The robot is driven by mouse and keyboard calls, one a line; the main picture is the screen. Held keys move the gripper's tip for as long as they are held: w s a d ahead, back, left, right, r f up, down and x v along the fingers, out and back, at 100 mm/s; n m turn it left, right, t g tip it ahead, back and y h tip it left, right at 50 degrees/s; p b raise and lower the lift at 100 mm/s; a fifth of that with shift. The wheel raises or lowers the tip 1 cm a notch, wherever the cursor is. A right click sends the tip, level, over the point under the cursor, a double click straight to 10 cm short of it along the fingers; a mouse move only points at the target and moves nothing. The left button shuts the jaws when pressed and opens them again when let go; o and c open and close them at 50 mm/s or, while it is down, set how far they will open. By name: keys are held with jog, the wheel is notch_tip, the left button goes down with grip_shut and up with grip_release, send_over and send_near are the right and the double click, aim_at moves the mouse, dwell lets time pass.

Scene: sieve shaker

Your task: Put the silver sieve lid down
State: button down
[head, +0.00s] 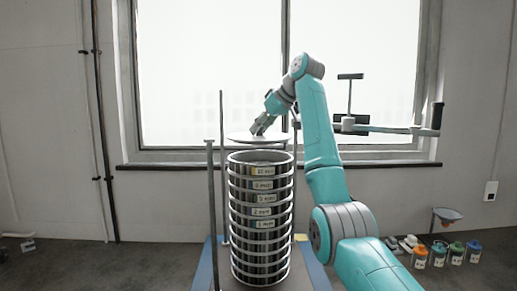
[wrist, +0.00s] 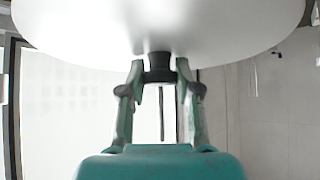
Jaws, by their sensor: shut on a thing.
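The silver sieve lid (head: 240,138) is a flat disc held roughly level a little above the top of the sieve stack (head: 262,215) in the head view. A gap shows between the lid and the stack's open top rim. My gripper (head: 258,130) is above the lid in the head view. In the wrist view my gripper (wrist: 160,75) is shut on the lid's dark knob, and the lid (wrist: 160,25) spans the top of that picture. The sieves bear labels on their fronts. The lid's underside is hidden.
Upright rods (head: 211,200) stand beside the stack. A black-handled bar assembly (head: 350,115) is to the right, behind my arm. Several small bottles (head: 438,253) and a funnel (head: 447,215) are at the far right. The window is behind.

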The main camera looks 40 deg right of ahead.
jog(key=shift+f, duration=2.85)
jog(key=shift+f, duration=0.1)
jog(key=c, duration=0.8)
grip_release()
